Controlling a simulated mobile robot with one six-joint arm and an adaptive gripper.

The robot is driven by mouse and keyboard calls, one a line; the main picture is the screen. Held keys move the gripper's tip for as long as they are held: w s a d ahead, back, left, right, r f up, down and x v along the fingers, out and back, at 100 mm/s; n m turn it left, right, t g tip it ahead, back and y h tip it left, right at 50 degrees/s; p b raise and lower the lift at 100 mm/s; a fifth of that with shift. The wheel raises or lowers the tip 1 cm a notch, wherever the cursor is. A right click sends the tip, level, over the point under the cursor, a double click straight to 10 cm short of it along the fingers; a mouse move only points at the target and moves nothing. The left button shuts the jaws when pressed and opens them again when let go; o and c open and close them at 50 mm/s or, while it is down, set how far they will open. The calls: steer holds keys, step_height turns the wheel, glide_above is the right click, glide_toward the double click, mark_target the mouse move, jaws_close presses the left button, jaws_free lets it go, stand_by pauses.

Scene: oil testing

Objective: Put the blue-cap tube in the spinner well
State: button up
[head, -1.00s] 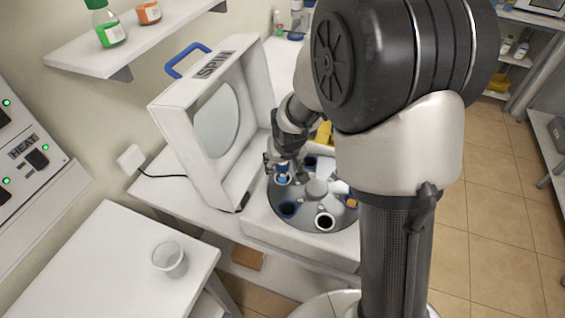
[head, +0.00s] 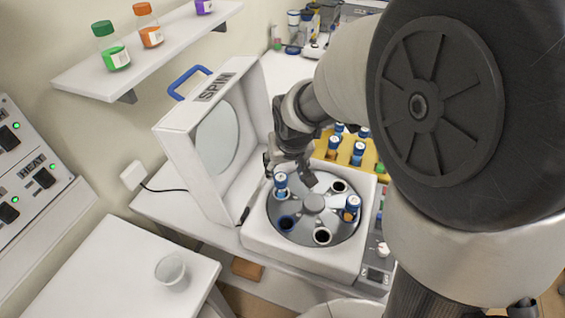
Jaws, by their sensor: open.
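A blue-cap tube (head: 281,185) stands at the left side of the round grey rotor (head: 313,231) of the open spinner (head: 262,237), its cap above the disc. My gripper (head: 287,172) is open just behind and above this cap, with fingers spread to either side. Whether a finger touches the tube cannot be told. A second blue-cap tube (head: 351,207) with orange contents stands at the rotor's right side. Dark open wells show at the front and back of the rotor; the front-left one has a blue inside.
A yellow rack (head: 345,153) with several blue-cap tubes stands behind the spinner. The raised SPIN lid (head: 196,135) stands at its left. A clear cup (head: 170,269) is on the front-left table. Bottles stand on the wall shelf (head: 178,38).

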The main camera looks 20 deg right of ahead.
steer(key=s+r, duration=0.5)
steer(key=s, duration=0.6)
steer(key=s+r, duration=0.6)
steer(key=s, duration=0.6)
steer(key=shift+d, duration=0.15)
